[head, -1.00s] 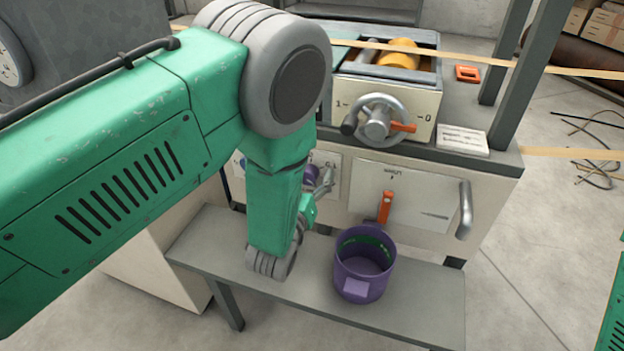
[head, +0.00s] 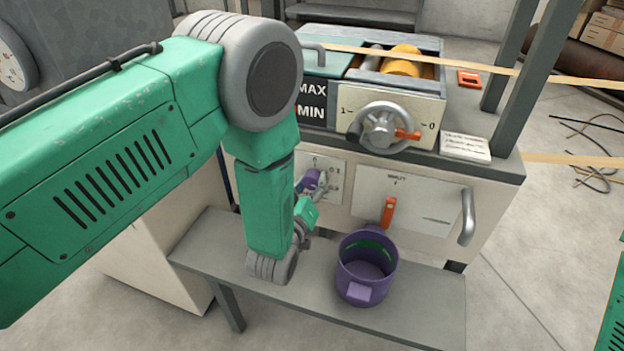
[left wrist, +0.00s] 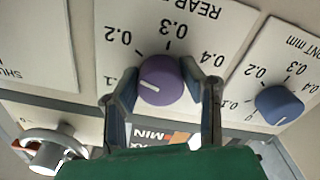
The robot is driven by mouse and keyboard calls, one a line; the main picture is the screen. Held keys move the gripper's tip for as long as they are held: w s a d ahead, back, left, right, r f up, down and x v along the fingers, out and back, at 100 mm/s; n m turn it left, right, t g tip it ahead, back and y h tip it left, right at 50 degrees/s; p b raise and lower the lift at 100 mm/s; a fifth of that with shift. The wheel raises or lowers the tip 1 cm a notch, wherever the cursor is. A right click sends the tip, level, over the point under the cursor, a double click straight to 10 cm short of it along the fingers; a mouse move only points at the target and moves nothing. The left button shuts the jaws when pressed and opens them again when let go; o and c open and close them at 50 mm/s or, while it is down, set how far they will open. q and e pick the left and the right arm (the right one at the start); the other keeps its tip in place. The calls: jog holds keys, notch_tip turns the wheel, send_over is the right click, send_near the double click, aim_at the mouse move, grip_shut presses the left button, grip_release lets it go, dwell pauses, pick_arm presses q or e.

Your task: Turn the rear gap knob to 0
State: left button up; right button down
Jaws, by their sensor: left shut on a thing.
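The purple rear gap knob (left wrist: 163,80) sits on a white plate marked "REAR" and 0.1 to 0.4 in the left wrist view. Its white mark points left, toward the 0.1 side; the 0 of this scale is hidden there. My left gripper (left wrist: 165,98) is shut on this knob, one finger on each side. In the head view the knob (head: 312,180) shows at the front panel, partly covered by my left gripper (head: 322,190). My right gripper is out of view.
A blue front knob (left wrist: 279,104) is close beside the right finger. A handwheel (head: 385,127) with an orange handle is above right. An orange lever (head: 388,211) and a purple pot (head: 366,270) on the grey shelf (head: 425,305) are right of my left arm.

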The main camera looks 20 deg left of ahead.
pick_arm(q)
jog(key=n+p, duration=0.1)
jog(key=n, duration=0.1)
jog(key=shift+n, duration=0.4)
jog(key=n+p, duration=0.1)
jog(key=n, duration=0.2)
jog(key=shift+n, duration=0.3)
jog(key=n, duration=0.2)
jog(key=shift+n+p, duration=0.4)
jog(key=n, duration=0.2)
jog(key=shift+n, duration=0.3)
jog(key=n, duration=0.4)
jog(key=shift+s+f+n+b, duration=0.1)
jog(key=shift+n+b, duration=0.2)
jog(key=shift+b, duration=0.1)
jog(key=n+b, duration=0.2)
jog(key=n, duration=0.2)
jog(key=shift+n, duration=0.7)
